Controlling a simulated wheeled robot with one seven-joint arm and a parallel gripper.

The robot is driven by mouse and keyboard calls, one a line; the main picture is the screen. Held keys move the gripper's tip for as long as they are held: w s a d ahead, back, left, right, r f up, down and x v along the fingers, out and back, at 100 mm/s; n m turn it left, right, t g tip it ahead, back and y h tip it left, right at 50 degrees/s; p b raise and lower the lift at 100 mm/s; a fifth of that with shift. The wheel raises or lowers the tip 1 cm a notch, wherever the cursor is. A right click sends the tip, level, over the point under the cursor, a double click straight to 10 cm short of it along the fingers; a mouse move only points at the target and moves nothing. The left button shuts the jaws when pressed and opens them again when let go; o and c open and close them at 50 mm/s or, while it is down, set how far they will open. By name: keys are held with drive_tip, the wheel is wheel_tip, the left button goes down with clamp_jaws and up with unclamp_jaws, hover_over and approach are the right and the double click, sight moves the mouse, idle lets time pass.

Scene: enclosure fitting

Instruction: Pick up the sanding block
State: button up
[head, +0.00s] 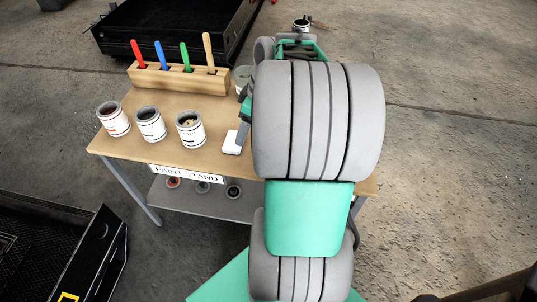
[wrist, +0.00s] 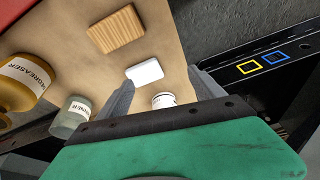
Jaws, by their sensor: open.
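A tan block with wood grain (wrist: 117,31) lies flat on the paint stand's top in the wrist view and looks like the sanding block. In the head view my arm hides it. A white block (wrist: 145,72) lies nearer my gripper (wrist: 163,78); it also shows in the head view (head: 232,144), right beside a finger. I cannot rule out that this white one is the sanding block. My gripper is open with nothing held. The white block shows between its fingertips in the wrist view, and the tan block lies beyond them. Whether a finger touches the white block is unclear.
The paint stand (head: 112,143) carries several paint cans (head: 151,124) and a wooden rack (head: 180,78) of upright coloured handles. A degreaser container (wrist: 27,82) and a thinner jar (wrist: 73,117) stand at the left in the wrist view. A white-labelled can (wrist: 164,100) is close below the fingers.

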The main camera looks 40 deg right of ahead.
drive_tip(key=o, duration=0.4)
drive_tip(key=s+d+f, duration=0.1)
drive_tip(key=d+f, duration=0.1)
drive_tip(key=d, duration=0.1)
drive_tip(key=s+d+f+n+b, duration=0.1)
drive_tip(key=d+f, duration=0.1)
drive_tip(key=d, duration=0.1)
drive_tip(key=s+d+f+n, duration=0.1)
drive_tip(key=d+f, duration=0.1)
drive_tip(key=d, duration=0.1)
drive_tip(key=shift+s+d+t+y+b, duration=0.25)
drive_tip(key=shift+d+t+y+b, duration=0.05)
drive_tip(key=shift+d+t+y, duration=0.1)
drive_tip(key=shift+o, duration=0.2)
drive_tip(key=x, duration=0.7)
drive_tip(key=shift+f, duration=0.15)
drive_tip(key=shift+c, duration=0.2)
drive_tip(key=c, duration=1)
